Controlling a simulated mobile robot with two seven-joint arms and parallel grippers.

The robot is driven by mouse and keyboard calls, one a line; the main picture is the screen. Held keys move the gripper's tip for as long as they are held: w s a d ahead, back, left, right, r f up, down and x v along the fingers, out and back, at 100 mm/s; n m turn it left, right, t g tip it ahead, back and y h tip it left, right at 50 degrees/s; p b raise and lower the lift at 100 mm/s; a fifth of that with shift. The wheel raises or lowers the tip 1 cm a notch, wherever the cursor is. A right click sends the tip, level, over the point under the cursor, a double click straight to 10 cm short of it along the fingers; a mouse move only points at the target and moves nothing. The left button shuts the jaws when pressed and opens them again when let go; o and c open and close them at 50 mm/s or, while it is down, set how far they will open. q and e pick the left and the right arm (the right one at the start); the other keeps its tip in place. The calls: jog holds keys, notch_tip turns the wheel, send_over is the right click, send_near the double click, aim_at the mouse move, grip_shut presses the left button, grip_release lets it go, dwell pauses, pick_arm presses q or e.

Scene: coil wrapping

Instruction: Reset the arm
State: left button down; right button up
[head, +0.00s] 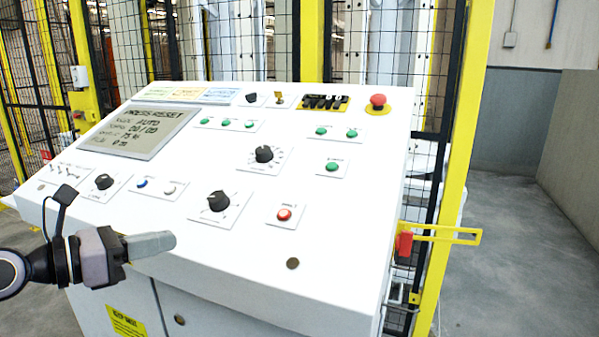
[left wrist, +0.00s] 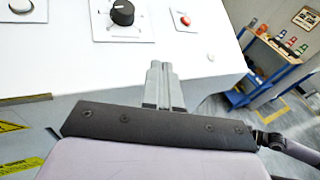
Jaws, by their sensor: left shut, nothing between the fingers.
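The white sloped control panel (head: 240,215) fills the middle of the head view. My left gripper (head: 165,241) is shut and empty by the panel's lower left front. In the left wrist view its closed fingers (left wrist: 160,70) point toward the panel, below the red button (left wrist: 186,20). My right gripper is not in view.
A red mushroom button (head: 378,100) and black rotary knobs (head: 217,201) stand up from the panel. A yellow-framed mesh fence (head: 459,160) stands behind, with a red and yellow latch (head: 405,242) at right. The wrist view shows a blue workbench (left wrist: 265,70).

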pick_arm(q)
jog(key=s+f+m+y+p, duration=0.1)
jog(key=s+f+m+y, duration=0.2)
jog(key=s+f+m, duration=0.4)
jog(key=s+d+f+m+y+p, duration=0.1)
jog(key=s+f+m+y, duration=0.2)
jog(key=s+f+m, duration=0.5)
jog(key=s+f+m+y+p, duration=0.2)
jog(key=s+f+m, duration=0.5)
jog(key=f+m, duration=0.7)
notch_tip(320, 180, down, 5)
jog(key=shift+s+d+f+m+y, duration=0.15)
jog(key=shift+s+d+m+y, duration=0.2)
jog(key=shift+y, duration=0.45)
